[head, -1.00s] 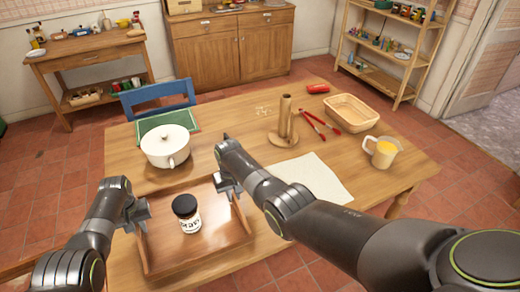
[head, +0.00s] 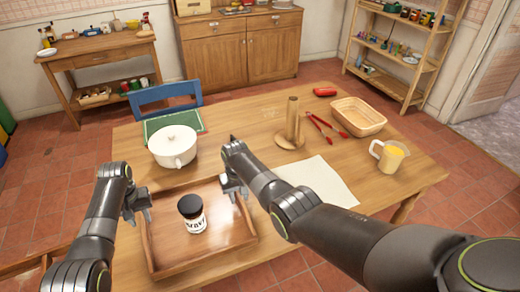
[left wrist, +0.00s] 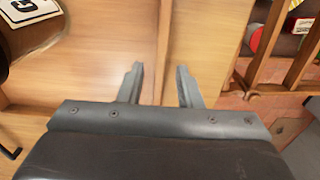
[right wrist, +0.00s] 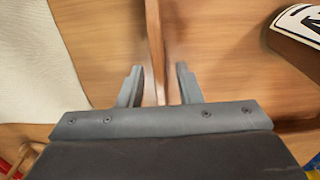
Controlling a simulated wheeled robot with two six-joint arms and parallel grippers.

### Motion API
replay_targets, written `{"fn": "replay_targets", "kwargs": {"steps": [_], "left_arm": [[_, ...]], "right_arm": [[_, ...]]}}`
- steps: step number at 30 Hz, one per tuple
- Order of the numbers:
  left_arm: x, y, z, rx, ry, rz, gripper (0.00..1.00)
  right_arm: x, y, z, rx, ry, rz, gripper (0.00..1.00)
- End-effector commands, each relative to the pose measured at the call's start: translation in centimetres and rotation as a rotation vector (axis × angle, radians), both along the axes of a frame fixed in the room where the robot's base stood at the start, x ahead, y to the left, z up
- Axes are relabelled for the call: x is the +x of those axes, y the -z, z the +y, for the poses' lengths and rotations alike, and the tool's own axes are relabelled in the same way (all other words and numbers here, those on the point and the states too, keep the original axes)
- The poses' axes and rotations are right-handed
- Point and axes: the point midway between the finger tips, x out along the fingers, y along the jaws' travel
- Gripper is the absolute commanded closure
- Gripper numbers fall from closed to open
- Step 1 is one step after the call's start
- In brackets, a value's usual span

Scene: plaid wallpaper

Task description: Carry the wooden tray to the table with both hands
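The wooden tray (head: 228,226) lies at the near left of the table, with a dark-lidded jar with a white label (head: 192,214) standing upright in it. My left gripper (head: 138,206) is at the tray's left wall. In the left wrist view its open fingers (left wrist: 159,72) stand either side of that wall, with gaps. My right gripper (head: 232,188) is at the tray's right wall. In the right wrist view its open fingers (right wrist: 158,72) straddle that wall, also with gaps. The jar shows partly in both wrist views.
A white pot (head: 173,146) stands just behind the tray, near a green mat (head: 158,126). A white cloth (head: 318,178), paper towel holder (head: 291,130), red tongs (head: 325,128), basket (head: 358,117) and juice pitcher (head: 388,157) are to the right. A blue chair (head: 165,97) is at the far side.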

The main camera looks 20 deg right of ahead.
Motion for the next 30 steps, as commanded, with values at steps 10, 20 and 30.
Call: {"fn": "replay_targets", "kwargs": {"steps": [10,20,30], "left_arm": [[0.1,-5.7,0.0,0.0,-0.001,-0.003,0.68],[0.0,-7.1,0.0,0.0,-0.002,0.001,0.68],[0.0,-7.0,0.0,0.0,-0.001,0.0,0.68]], "right_arm": [[0.0,0.0,0.0,0.0,0.0,0.0,0.68],[0.1,-0.8,0.0,0.0,0.0,-0.002,0.68],[0.1,-5.7,0.0,0.0,0.0,-0.005,0.68]]}}
